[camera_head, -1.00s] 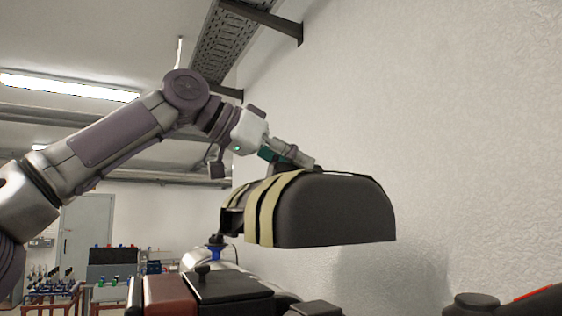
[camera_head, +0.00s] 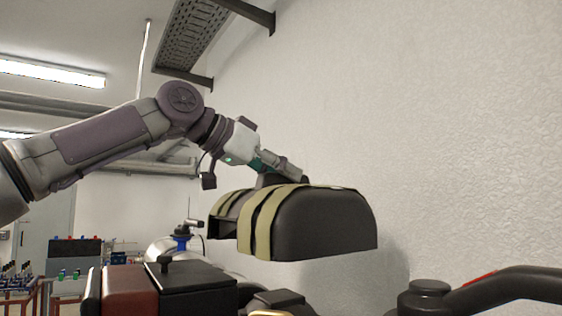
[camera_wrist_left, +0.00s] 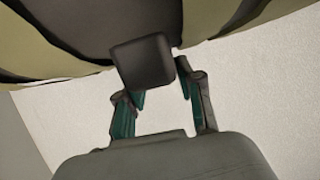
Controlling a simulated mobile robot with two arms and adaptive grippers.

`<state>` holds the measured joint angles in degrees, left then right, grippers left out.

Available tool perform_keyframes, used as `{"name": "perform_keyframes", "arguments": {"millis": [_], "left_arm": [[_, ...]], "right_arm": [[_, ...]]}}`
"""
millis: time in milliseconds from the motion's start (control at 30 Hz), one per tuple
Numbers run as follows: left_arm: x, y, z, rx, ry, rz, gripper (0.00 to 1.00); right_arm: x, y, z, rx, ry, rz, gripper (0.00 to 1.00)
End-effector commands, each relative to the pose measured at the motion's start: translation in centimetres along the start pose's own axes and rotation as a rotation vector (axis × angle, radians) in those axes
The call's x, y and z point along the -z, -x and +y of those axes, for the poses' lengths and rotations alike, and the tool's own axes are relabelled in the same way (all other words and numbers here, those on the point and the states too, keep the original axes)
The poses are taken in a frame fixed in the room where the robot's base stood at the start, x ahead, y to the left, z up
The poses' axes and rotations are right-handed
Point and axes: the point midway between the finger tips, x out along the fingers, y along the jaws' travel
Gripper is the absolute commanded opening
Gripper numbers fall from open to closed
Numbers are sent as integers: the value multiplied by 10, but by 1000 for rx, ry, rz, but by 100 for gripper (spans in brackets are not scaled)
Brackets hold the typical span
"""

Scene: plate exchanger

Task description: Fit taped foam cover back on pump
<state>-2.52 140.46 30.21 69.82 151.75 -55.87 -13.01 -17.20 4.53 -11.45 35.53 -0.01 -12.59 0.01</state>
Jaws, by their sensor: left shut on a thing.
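The foam cover (camera_head: 325,224) is a dark grey rounded shell with yellowish tape strips around its left part. It hangs in the air near the white wall, held from above. My left gripper (camera_head: 283,172) is shut on the block-shaped grip on top of the cover. In the left wrist view the dark grip block (camera_wrist_left: 143,62) sits at the fingertips of the gripper (camera_wrist_left: 160,85), with taped cover surface behind it. A silver cylindrical body with a blue valve (camera_head: 181,240), possibly part of the pump, is lower left of the cover. My right gripper is not in view.
A blue-handled valve fitting stands on the silver pipework, close to the cover's left end. The white wall (camera_head: 470,150) is close on the right. A cable tray (camera_head: 195,35) hangs overhead. Racks with small coloured parts (camera_head: 75,250) stand far left.

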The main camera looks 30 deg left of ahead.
Motion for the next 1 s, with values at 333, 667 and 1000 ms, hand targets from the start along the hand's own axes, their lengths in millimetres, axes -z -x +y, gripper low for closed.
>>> {"name": "perform_keyframes", "arguments": {"millis": [333,667,1000], "left_arm": [[-26,-10,0,0,0,1,0],[-31,-13,0,-1,0,2,0],[-44,-18,0,-1,1,2,0]], "right_arm": [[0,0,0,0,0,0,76],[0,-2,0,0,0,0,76],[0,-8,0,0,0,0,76]]}}
